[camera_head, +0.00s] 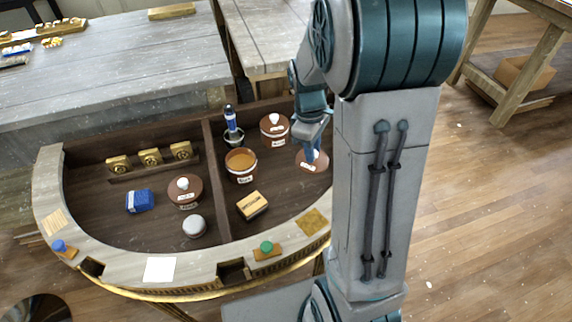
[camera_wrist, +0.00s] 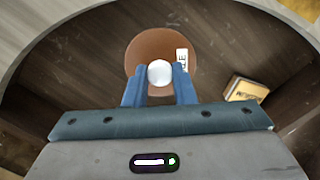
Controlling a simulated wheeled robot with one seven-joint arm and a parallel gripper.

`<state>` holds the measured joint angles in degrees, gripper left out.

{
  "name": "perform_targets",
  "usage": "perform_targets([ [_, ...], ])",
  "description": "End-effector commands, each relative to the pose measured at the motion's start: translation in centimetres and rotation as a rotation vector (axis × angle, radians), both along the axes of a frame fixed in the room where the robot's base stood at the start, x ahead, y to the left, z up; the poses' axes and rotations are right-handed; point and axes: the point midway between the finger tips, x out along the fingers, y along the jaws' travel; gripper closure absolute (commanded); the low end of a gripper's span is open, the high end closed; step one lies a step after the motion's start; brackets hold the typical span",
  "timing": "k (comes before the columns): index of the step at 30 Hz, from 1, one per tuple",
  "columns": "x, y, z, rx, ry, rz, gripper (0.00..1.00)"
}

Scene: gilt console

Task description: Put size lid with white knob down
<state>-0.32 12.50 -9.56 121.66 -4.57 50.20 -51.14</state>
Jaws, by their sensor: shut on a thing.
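The lid with a white knob is a round brown disc (camera_head: 312,163) with a white label, at the right side of the console in the head view. My gripper (camera_head: 311,150) comes down on it from above. In the wrist view the white knob (camera_wrist: 159,73) sits between my two blue fingers, and the brown lid (camera_wrist: 146,50) spreads beyond them with its label at the right. My gripper is shut on the knob. I cannot tell whether the lid touches the surface below. An open brown pot (camera_head: 241,166) with a label stands left of the lid.
Two brown pots with white-knobbed lids (camera_head: 185,191) (camera_head: 274,129) stand in the console (camera_head: 110,250). A yellow box (camera_head: 252,205), a blue box (camera_head: 139,201), a grey-white round thing (camera_head: 195,226) and a blue bottle (camera_head: 231,118) are nearby. A divider (camera_head: 222,185) runs between the compartments.

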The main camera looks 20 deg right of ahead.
Motion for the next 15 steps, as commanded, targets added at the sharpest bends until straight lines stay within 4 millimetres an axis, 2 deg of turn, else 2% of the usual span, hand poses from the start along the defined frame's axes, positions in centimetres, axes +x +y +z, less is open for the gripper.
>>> perform_targets([
  [1, 0.7, 1.2, -0.8, 0.0, 0.003, 0.007, 0.98],
  [6, 2.6, 4.0, -2.9, -0.002, 0.003, 0.005, 0.98],
  [10, 3.4, 5.3, -3.8, -0.001, 0.001, 0.002, 0.98],
  [15, 3.7, 5.7, -4.6, -0.001, 0.001, 0.001, 0.98],
])
